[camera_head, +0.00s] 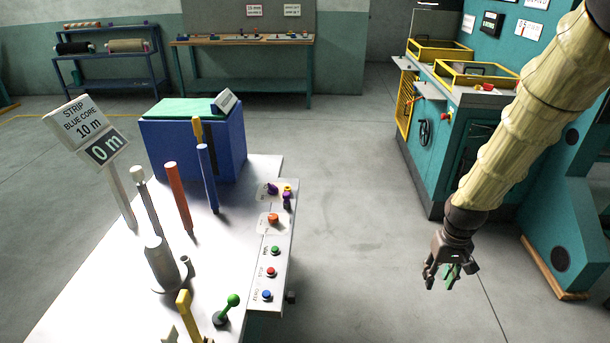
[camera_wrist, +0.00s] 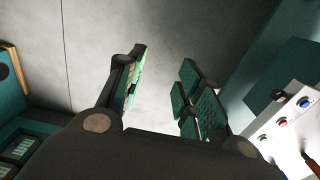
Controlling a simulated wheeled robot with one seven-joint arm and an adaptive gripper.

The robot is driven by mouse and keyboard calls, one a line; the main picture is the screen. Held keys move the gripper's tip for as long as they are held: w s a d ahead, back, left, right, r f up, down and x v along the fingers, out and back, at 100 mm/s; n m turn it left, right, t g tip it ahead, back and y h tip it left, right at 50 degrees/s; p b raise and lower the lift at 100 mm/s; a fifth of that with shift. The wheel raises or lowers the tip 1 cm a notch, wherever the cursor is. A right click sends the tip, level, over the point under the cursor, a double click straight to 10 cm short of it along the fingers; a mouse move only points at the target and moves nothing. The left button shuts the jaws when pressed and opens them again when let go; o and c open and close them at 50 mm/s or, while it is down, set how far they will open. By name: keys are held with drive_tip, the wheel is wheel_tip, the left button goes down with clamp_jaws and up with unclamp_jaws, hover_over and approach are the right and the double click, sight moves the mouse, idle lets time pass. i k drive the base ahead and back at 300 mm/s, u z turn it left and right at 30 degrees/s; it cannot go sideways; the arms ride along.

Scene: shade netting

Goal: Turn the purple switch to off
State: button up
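The control strip (camera_head: 259,282) runs along the right edge of the white table. My gripper (camera_head: 442,278) hangs well to the right of the strip over bare floor, pointing down, apart from everything. In the wrist view my gripper (camera_wrist: 160,78) has its fingers spread with nothing between them. I cannot make out the purple switch there.
The strip also has orange (camera_head: 273,218), green (camera_head: 275,250), red (camera_head: 271,272) and blue (camera_head: 267,295) buttons. Upright coloured levers (camera_head: 178,198) and a sign (camera_head: 86,130) rise from the table. A teal machine (camera_head: 465,115) stands right. Floor between is clear.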

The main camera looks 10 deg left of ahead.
sight(273, 189)
drive_tip(key=z, duration=0.1)
drive_tip(key=i, duration=0.95)
drive_tip(key=u, duration=0.8)
drive_tip(key=i, duration=0.7)
drive_tip(key=u, duration=0.75)
